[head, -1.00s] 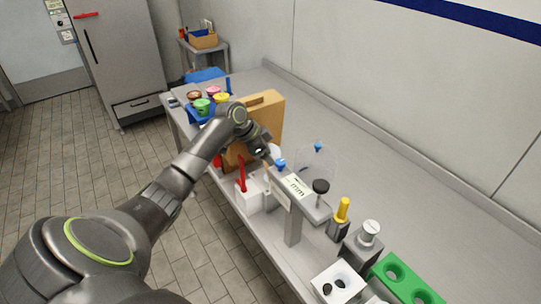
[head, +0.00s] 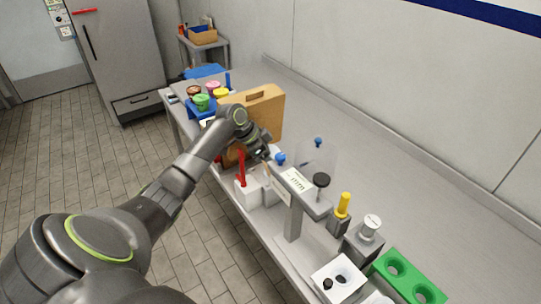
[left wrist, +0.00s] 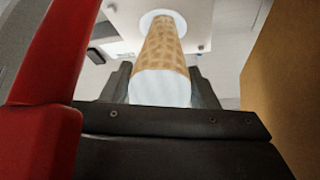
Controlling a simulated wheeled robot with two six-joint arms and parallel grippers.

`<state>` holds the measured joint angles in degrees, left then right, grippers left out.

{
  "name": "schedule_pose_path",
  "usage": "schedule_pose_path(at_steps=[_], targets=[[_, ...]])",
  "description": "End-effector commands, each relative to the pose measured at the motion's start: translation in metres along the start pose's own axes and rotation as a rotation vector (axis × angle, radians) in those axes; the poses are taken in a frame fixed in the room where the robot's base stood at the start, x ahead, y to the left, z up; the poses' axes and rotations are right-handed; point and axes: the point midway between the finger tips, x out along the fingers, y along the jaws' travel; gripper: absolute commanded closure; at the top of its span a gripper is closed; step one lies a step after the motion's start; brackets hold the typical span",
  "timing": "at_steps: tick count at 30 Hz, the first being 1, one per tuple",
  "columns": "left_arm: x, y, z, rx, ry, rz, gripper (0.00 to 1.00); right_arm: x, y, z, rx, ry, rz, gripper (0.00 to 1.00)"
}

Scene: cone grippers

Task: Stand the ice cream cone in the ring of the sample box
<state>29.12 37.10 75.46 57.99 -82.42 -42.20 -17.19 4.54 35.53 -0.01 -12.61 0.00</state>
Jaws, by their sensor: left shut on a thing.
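My left gripper (head: 264,156) is over the near edge of the bench, beside the brown case. In the left wrist view its fingers (left wrist: 165,88) are shut on the ice cream cone (left wrist: 162,48), which has a tan waffle pattern and a pale wide end towards the camera. The cone's narrow end points away, at a white ring (left wrist: 177,15) on a pale surface below. Whether the tip is inside the ring or above it, I cannot tell. In the head view the gripper mostly hides the cone. My right gripper is not in view.
A white box with an upright red part (head: 241,168) stands close to the gripper; red also fills the left wrist view's left side (left wrist: 60,60). The brown case (head: 268,112) stands behind. A grey scale-like stand (head: 294,215) and green holder (head: 408,278) are nearer. The back bench is clear.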

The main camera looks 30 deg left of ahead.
Motion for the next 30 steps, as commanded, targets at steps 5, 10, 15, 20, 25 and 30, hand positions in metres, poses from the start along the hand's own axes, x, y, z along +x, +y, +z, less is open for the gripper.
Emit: schedule_pose_path(at_steps=[5,10,15,20,25,30], targets=[[0.0045,0.0000,0.0029,0.000,0.000,0.000,0.59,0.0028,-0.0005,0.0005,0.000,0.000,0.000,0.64],[0.0080,0.0000,0.0053,0.000,0.000,0.000,0.59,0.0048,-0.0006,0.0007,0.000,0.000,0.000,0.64],[0.0095,0.0000,0.0064,0.000,0.000,0.000,0.59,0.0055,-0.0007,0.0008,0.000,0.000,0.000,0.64],[0.0093,0.0000,0.0062,0.000,0.000,0.000,0.59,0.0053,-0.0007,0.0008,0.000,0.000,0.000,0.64],[0.0092,0.0000,0.0061,0.000,0.000,0.000,0.29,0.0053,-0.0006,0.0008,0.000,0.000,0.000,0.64],[0.0092,0.0000,0.0061,0.000,0.000,0.000,0.20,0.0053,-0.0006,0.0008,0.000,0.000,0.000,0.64]])
